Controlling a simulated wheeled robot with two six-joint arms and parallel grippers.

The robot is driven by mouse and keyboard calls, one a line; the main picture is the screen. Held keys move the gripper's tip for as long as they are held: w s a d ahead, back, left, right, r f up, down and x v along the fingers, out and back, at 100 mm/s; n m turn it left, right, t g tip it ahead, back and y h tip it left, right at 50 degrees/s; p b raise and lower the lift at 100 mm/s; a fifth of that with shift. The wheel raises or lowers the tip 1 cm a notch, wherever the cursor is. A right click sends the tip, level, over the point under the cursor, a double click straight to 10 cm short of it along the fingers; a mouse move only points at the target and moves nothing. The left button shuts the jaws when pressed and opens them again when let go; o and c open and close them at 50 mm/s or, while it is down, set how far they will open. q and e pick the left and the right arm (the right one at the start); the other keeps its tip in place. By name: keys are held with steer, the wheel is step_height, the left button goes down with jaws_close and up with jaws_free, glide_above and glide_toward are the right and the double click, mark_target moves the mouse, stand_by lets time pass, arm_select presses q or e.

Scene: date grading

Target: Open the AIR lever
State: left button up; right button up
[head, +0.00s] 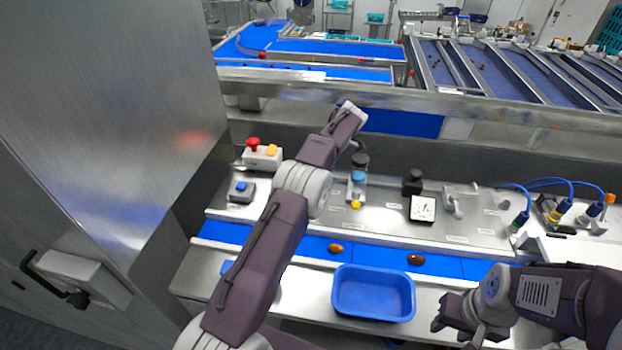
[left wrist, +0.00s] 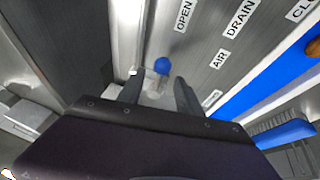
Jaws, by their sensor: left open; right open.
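A small blue knob (left wrist: 161,65) shows in the left wrist view, just ahead of the gap between the fingers of my left gripper (left wrist: 157,84). A pale stem lies below it. My left gripper is open and not closed on the knob. Labels AIR (left wrist: 219,59), DRAIN (left wrist: 240,18) and OPEN (left wrist: 183,15) lie on the steel panel to the knob's right. In the head view a blue knob (head: 357,176) stands above a yellow knob (head: 356,204), near the end of my left arm. My right gripper (head: 443,312) is open and empty at lower right.
A red button box (head: 262,157) and a blue button box (head: 241,191) stand left on the panel. A gauge (head: 422,208) is on the right. A blue belt (head: 380,256) carries dates, with a blue tray (head: 374,293) in front. A steel wall (head: 110,110) bounds the left.

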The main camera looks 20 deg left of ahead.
arm_select(q)
steer(key=p+v, duration=0.2)
steer(key=v, duration=0.4)
steer(key=shift+d, duration=0.45)
steer(key=shift+a, duration=0.2)
steer(key=shift+w+d, duration=0.1)
steer(key=shift+d, duration=0.05)
